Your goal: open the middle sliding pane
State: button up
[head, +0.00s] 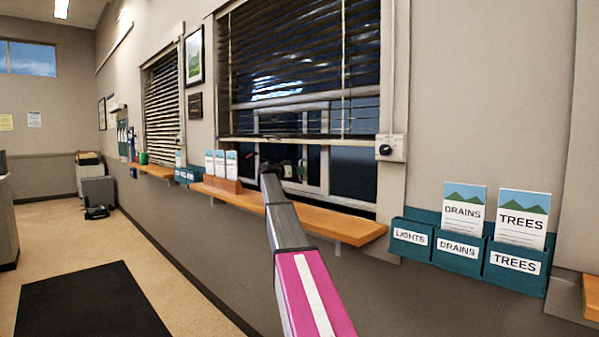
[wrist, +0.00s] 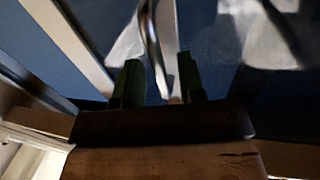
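The window's sliding panes (head: 313,165) show below the raised blinds in the head view, with pale frames and dark glass. My arm reaches to the window, and my gripper is small and partly hidden there behind my own wrist. In the wrist view my gripper (wrist: 160,82) has two dark green fingers standing apart. A curved metal bar, looking like a pane's handle (wrist: 151,45), runs between them. Its lower end passes between the fingers, nearer the left one; contact is unclear. Pale frame strips and blue glass lie behind. How far the middle pane stands open cannot be told.
A wooden sill (head: 325,222) runs under the window, with a leaflet holder (head: 222,183) left of my arm. Teal leaflet pockets (head: 459,256) hang on the wall at right. Blinds (head: 300,65) cover the upper window. A dark mat (head: 90,303) lies on open floor at left.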

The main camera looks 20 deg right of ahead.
jog(key=s+a, duration=0.2)
jog(key=a, duration=0.7)
jog(key=shift+a, duration=0.3)
